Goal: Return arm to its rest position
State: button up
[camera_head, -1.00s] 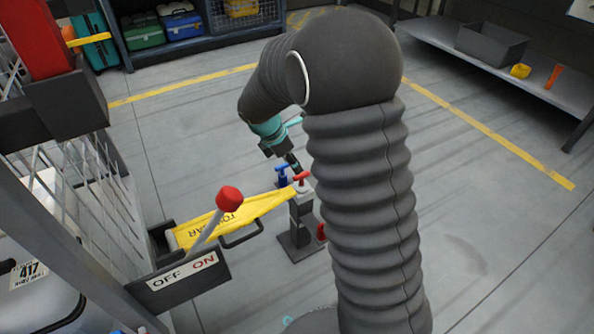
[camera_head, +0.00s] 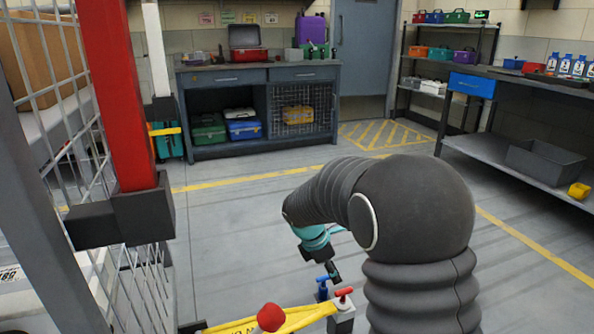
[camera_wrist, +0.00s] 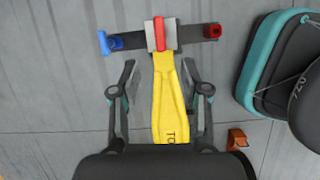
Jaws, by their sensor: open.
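My arm, in a dark ribbed sleeve, bends over in the camera_head view, and my gripper (camera_head: 333,272) points down just above the blue and red handles. In the wrist view my gripper (camera_wrist: 161,85) is open, with one finger on each side of the yellow tow bar (camera_wrist: 170,102). Nothing is clamped between the fingers, and a gap shows on both sides of the bar. The blue handle (camera_wrist: 104,43) and the red handle (camera_wrist: 160,33) lie beyond the fingertips.
A teal-rimmed dark object (camera_wrist: 262,60) is right of my gripper. A workbench (camera_head: 257,75) and shelves are farther back. Open floor (camera_head: 240,225) lies between.

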jog(key=s+m+g+y, duration=0.1)
jog(key=s+m+y, duration=0.1)
jog(key=s+m, duration=0.75)
jog(key=s+d+r+m+t+y+p, duration=0.1)
jog(key=s+d+r+m+t+p, duration=0.1)
jog(key=s+r+m, duration=0.3)
jog(key=s+d+r+m+t+y+p, duration=0.1)
jog(key=s+r+m, duration=0.5)
jog(key=s+r, duration=0.8)
jog(key=shift+s+d+r+t+p, duration=0.25)
jog(key=shift+d+t+p, duration=0.4)
jog(key=shift+t+p, duration=0.5)
